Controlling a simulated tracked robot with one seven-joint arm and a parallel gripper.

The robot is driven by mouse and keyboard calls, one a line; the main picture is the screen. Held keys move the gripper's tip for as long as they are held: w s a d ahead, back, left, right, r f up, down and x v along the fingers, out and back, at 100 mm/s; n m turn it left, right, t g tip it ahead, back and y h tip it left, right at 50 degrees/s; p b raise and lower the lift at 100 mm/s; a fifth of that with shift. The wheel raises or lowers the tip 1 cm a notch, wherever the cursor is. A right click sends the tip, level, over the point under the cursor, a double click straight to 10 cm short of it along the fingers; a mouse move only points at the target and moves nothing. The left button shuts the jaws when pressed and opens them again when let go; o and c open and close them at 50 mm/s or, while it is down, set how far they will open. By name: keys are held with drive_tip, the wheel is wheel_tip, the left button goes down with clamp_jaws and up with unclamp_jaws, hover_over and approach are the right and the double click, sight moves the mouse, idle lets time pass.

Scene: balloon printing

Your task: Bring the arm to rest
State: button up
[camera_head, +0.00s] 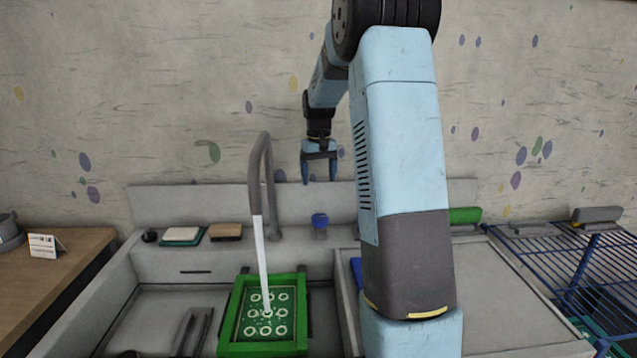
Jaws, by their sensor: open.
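My arm (405,150) rises through the right middle of the head view, its blue and dark links in front of the counter and wall. My gripper (319,179) hangs fingers down at the back, left of the big blue link. Its two blue fingers are apart, with nothing visible between them. It appears in front of the grey back panel, above a small blue-capped object (320,222), with a gap between them.
A green tray (230,325) with ring-shaped marks sits in the sink basin under a tall grey faucet (259,170). Sponges (182,235) lie on the back ledge. A wooden counter (60,285) is at left, a blue wire rack (560,262) at right. My arm hides part of the right-hand counter.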

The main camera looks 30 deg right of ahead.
idle(0.4)
drive_tip(key=s+a+r+t, duration=0.1)
drive_tip(key=s+a+r, duration=0.45)
drive_tip(key=s, duration=0.35)
drive_tip(key=s+a+r+t, duration=0.2)
drive_tip(key=s+a+r, duration=0.35)
drive_tip(key=s, duration=0.25)
drive_tip(key=s+a+f+n+t, duration=0.1)
drive_tip(key=s+a, duration=0.4)
drive_tip(key=s, duration=1.3)
drive_tip(key=shift+s+t, duration=0.4)
drive_tip(key=shift+t, duration=0.4)
